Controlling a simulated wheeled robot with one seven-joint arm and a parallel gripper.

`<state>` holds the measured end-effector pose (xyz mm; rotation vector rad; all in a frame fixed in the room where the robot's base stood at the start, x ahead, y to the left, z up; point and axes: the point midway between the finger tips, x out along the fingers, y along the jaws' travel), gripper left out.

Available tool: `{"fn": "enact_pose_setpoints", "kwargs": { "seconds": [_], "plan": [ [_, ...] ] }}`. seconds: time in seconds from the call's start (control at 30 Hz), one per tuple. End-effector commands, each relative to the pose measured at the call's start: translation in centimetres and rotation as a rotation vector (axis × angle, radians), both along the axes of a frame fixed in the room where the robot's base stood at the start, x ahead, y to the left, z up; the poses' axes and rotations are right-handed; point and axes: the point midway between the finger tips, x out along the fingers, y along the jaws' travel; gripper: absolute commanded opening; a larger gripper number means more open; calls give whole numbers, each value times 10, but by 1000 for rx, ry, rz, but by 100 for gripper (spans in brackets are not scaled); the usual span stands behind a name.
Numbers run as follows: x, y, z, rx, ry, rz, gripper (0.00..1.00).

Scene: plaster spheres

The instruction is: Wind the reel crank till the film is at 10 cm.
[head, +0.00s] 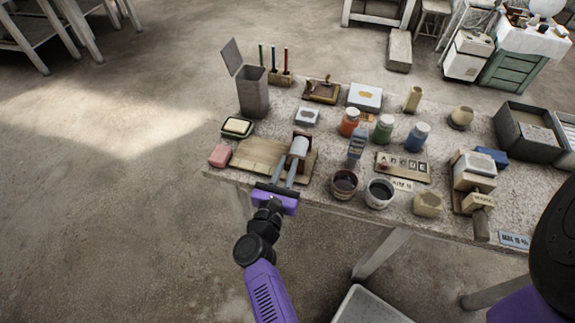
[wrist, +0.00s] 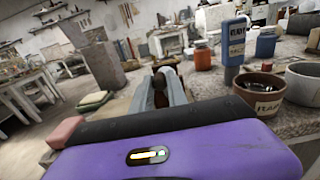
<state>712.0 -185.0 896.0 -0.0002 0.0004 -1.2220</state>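The reel (head: 300,147) is a pale cylinder in a dark brown stand on a wooden board near the table's front edge. A flat tan sheet (head: 258,155), perhaps the film, lies to its left. My purple gripper (head: 285,166) reaches in from the front, its two grey fingers apart just before the reel. In the wrist view, a dark brown upright part (wrist: 160,88) shows between or just beyond the fingers; I cannot tell whether they touch it. I cannot make out the crank handle or any length scale; the gripper hides part of the reel's front.
A tall grey box (head: 253,92) is behind.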

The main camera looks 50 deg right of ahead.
Motion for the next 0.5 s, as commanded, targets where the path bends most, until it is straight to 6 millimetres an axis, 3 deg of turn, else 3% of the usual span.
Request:
{"fn": "enact_pose_setpoints", "kwargs": {
  "seconds": [0.07, 0.5],
  "plan": [
    [0, 0, 0, 0, 0, 0, 0],
    [1, 1, -2, -15, 42, -1, 0]
  ]
}}
